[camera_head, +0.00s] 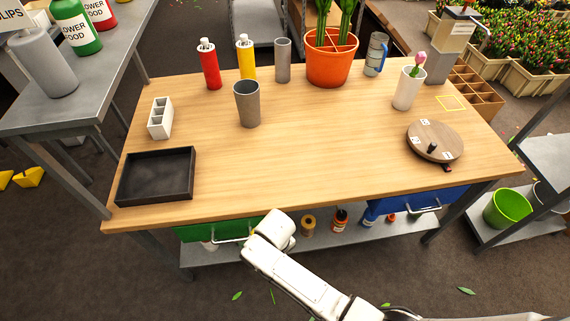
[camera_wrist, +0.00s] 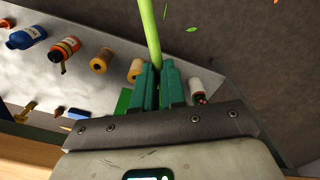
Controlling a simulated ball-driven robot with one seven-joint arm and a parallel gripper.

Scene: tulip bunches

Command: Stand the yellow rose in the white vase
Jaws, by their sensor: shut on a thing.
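The white vase (camera_head: 405,92) stands upright at the back right of the table, with a pink tulip (camera_head: 418,64) in it. My gripper (camera_wrist: 156,68) has green fingers, shut on a green stem (camera_wrist: 150,30) that runs up out of the wrist view. The flower on this stem is out of view, so I cannot tell its kind or colour. The head view shows my white arm in front of the table's front edge, but not the fingers or the held stem. No yellow rose head shows in either view.
An orange divided pot (camera_head: 330,68) with green stems stands at the back. A dark grey cup (camera_head: 247,105), a black tray (camera_head: 130,190) and a round wooden board (camera_head: 435,140) are on the table. A lower shelf (camera_wrist: 75,70) holds bottles and spools. The table's middle is clear.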

